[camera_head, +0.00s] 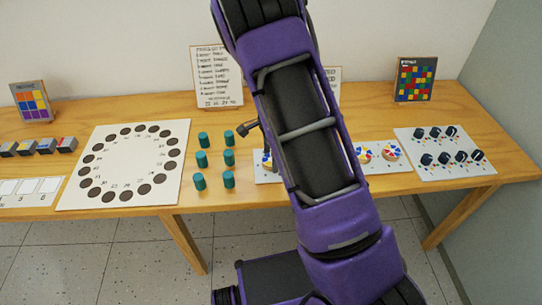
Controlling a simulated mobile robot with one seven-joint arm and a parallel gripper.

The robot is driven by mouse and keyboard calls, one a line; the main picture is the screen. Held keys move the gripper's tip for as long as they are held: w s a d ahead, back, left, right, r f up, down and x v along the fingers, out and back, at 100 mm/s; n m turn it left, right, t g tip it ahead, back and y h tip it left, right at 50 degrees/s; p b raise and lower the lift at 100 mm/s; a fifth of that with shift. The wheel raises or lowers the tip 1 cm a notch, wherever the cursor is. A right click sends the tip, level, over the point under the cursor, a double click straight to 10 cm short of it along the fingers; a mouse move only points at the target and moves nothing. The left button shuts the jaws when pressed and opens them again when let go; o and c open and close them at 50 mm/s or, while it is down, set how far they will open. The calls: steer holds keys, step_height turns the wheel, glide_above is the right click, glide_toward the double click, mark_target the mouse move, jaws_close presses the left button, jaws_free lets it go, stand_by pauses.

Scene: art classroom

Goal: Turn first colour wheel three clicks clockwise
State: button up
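A white board (376,168) with colour wheels lies on the table, its middle hidden behind my purple arm. Two round wheels with red, yellow, blue and white sectors show right of the arm: one wheel (363,155) partly beside it and one wheel (391,150) further right. I cannot tell which wheel is the first or how any wheel is set.
Several teal cylinders (202,160) stand left of the board. A white panel (180,190) with a ring of dark discs lies further left. A panel of dark knobs (460,170) lies at the right, near the wall. Upright cards (217,80) stand at the back.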

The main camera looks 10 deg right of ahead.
steer(key=shift+o, duration=0.9)
step_height(320, 180, up, 17)
steer(key=p, duration=0.1)
steer(key=shift+r, duration=0.2)
